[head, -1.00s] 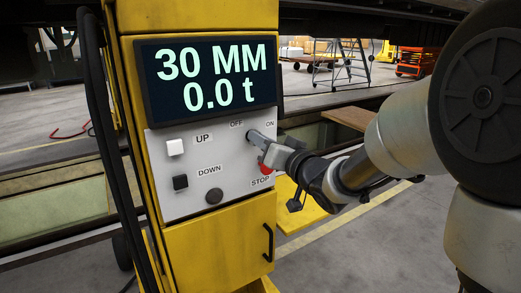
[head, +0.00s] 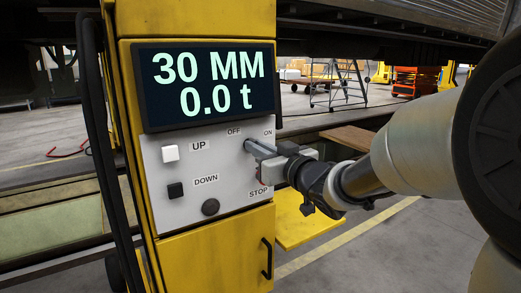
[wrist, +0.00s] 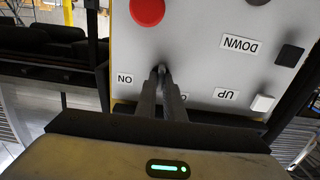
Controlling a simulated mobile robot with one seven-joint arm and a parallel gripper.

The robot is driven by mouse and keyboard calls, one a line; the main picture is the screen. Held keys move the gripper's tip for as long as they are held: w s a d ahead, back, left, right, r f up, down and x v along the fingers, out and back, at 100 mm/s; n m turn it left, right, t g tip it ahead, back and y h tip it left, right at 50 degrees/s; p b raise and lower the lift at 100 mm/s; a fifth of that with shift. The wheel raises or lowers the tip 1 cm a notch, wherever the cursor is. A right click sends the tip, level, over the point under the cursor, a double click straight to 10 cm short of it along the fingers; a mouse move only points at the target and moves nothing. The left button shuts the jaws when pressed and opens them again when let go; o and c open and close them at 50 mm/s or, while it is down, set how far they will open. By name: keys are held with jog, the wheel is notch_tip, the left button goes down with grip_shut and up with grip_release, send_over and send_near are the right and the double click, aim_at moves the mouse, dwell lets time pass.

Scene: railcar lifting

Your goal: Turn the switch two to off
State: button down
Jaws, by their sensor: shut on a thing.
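The grey control panel (head: 180,205) is on the front of a yellow column. The switch sits at its upper right, between the OFF label (head: 234,132) and the ON label (head: 268,133). My gripper (head: 251,147) reaches in from the right, with its fingertips shut on the switch. In the wrist view, the fingers (wrist: 161,82) close around the small dark switch knob (wrist: 161,69). The fingers hide most of the knob, so its exact angle is hard to tell. The ON label (wrist: 125,80) is clear there, while the OFF label (wrist: 183,97) is partly covered.
The red stop button (wrist: 147,11) is close to the fingers. A white UP button (head: 170,153), a black DOWN button (head: 176,190) and a dark round knob (head: 210,207) are further left. The display (head: 205,85) above reads 30 MM and 0.0 t. Black cables hang left.

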jog(key=c, duration=1.9)
grip_release()
jog(key=shift+o, duration=0.2)
jog(key=p+v, duration=0.1)
jog(key=v, duration=1.6)
jog(key=shift+s, duration=0.2)
jog(key=shift+d, duration=0.15)
